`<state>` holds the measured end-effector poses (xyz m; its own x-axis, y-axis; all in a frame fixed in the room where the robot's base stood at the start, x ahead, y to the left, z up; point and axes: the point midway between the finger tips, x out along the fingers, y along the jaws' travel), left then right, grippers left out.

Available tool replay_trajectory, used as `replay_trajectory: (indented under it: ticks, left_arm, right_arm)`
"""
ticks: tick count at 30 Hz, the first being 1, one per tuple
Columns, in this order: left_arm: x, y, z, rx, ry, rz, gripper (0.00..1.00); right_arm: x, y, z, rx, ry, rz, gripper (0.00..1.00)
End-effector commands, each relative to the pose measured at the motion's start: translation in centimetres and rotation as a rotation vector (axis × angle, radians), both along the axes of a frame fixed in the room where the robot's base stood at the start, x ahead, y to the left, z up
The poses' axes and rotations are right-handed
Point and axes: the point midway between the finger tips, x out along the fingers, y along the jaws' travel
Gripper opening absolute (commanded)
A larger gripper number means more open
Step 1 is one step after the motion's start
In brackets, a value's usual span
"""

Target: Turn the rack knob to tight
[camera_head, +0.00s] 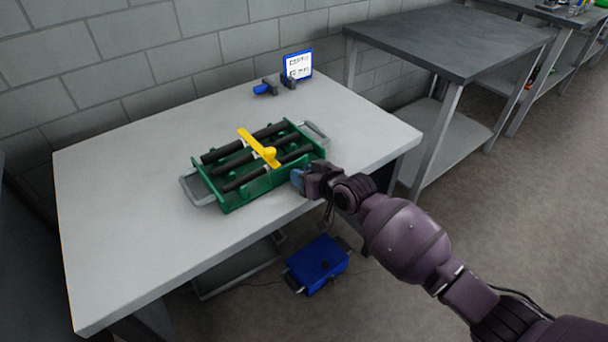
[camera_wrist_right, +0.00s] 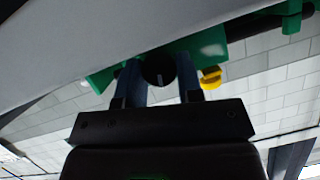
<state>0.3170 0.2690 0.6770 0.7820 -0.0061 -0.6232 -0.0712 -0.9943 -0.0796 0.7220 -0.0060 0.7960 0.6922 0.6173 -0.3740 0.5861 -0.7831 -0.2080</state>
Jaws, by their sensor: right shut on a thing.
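The green rack (camera_head: 232,190) lies on the white table, with dark rods across it and a yellow bar (camera_head: 247,139) over them. My right gripper (camera_head: 297,179) is at the rack's front right corner. In the right wrist view, its blue fingers (camera_wrist_right: 160,80) are shut on the round black knob (camera_wrist_right: 159,70), which has a pale line on its face. The rack's green body (camera_wrist_right: 208,45) is right behind the knob. In the head view the knob is hidden by the gripper. My left gripper is not in view.
The rack stands on a white table (camera_head: 120,210). A blue clamp-like tool (camera_head: 265,88) and a small sign (camera_head: 299,65) are at the back. A blue box (camera_head: 318,263) is on the floor below. A grey table (camera_head: 450,40) stands to the right. The table's left part is clear.

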Motion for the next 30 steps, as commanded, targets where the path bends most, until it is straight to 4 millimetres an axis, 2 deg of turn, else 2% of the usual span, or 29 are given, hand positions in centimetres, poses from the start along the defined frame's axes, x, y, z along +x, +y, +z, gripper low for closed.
replay_trajectory:
  ticks: [12,13,17,26,30]
  left_arm:
    - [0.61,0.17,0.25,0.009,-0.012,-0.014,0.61]
    - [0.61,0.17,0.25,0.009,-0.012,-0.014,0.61]
    - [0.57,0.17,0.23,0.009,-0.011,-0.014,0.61]
    - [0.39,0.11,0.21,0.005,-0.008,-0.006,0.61]
    - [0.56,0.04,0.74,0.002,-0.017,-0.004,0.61]
  right_arm:
    - [-0.01,-0.05,-0.08,0.031,0.026,0.0,0.1]
    - [-0.01,-0.04,-0.08,0.031,0.026,0.0,0.36]
    - [-0.01,-0.04,-0.08,0.031,0.025,-0.001,0.56]
    - [-0.04,-0.09,0.02,0.031,0.023,-0.001,0.58]
    - [-0.65,-0.71,0.57,0.03,0.02,-0.001,0.58]
